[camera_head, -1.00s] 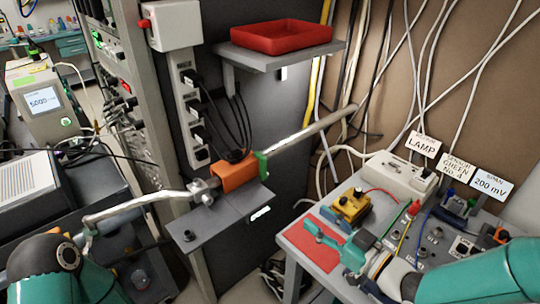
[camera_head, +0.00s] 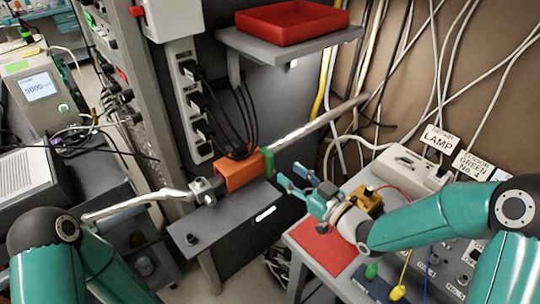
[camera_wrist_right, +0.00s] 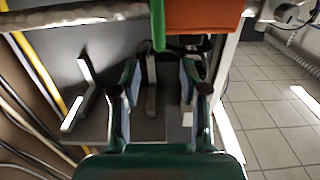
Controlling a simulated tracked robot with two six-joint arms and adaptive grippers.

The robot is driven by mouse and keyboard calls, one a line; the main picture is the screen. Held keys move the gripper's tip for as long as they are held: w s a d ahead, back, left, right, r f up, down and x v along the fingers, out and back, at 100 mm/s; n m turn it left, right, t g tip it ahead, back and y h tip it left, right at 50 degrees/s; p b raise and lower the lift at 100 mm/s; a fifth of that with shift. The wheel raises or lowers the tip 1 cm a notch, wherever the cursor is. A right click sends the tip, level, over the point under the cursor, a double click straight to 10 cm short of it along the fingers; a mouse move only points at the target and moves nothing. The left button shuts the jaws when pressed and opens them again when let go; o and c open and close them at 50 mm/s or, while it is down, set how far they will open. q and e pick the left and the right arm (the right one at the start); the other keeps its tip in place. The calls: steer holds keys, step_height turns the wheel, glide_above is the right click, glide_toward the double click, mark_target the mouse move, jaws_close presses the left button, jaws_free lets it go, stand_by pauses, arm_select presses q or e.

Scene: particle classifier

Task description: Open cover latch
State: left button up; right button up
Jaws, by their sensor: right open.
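An orange cover (camera_head: 237,172) sits around a metal pipe at the centre of the head view. A green latch (camera_head: 267,162) stands upright at its right end. In the right wrist view, the orange cover (camera_wrist_right: 204,14) is at the top, with the green latch (camera_wrist_right: 158,24) at its left edge. My right gripper (camera_head: 291,177) is open and empty, just right of the latch and apart from it. In the right wrist view, its two fingers (camera_wrist_right: 160,78) point up towards the latch, with a gap between them. My left arm shows at lower left, but its gripper is out of view.
A grey shelf plate (camera_head: 225,222) lies below the cover. A red tray (camera_head: 293,22) stands on a wall shelf above. The bench at right carries a red mat (camera_head: 322,247), a yellow device and cables. Black cords hang behind the cover.

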mark_target(272, 159)
steer(key=p+x, duration=0.1)
steer(key=x, duration=0.7)
steer(key=shift+p, duration=0.3)
steer(key=shift+d, duration=0.1)
steer(key=shift+c, duration=0.2)
jaws_close()
